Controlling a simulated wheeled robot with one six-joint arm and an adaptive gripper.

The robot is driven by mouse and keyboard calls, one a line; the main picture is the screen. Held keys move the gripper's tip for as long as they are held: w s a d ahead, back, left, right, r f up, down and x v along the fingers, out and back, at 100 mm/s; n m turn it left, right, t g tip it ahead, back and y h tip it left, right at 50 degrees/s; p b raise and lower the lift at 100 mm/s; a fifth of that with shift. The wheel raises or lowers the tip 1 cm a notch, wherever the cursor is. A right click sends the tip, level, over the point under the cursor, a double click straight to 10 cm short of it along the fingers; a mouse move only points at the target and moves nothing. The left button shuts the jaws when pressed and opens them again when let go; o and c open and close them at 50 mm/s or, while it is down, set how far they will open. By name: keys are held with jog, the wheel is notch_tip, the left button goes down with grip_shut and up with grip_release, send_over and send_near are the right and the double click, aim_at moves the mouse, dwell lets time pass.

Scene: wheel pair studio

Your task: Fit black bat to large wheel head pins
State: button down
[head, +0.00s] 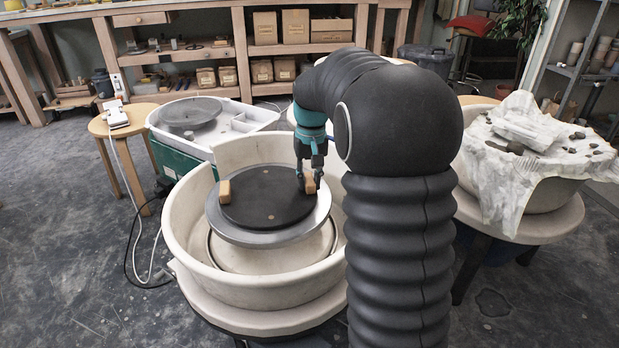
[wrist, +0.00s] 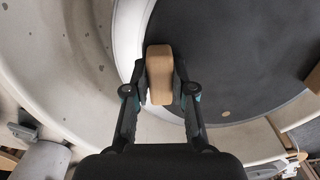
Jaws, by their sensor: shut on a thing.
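The black bat (head: 262,200) is a round dark disc lying flat over the grey large wheel head (head: 225,225) inside the cream splash pan. It fills much of the wrist view (wrist: 240,60). One wooden block (head: 224,192) stands at its left edge. My gripper (head: 309,182) is shut on the other wooden block (wrist: 160,75), at the bat's right edge. A small pale round spot (wrist: 226,113) shows on the bat; I cannot tell if it is a pin or a hole. No pins can be made out for certain, and I cannot tell whether the bat sits fully down.
The pan's tall cream wall (head: 180,240) surrounds the wheel head. A smaller wheel (head: 190,112) in a white tray stands behind left, near a stool (head: 125,122) with a white device and cable. A cloth-covered basin (head: 525,150) stands right. Shelves line the back.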

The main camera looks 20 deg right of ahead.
jog(key=c, duration=0.9)
grip_release()
jog(key=shift+r, duration=0.1)
notch_tip(320, 180, up, 12)
jog(key=shift+d+f, duration=0.1)
jog(key=shift+d, duration=0.05)
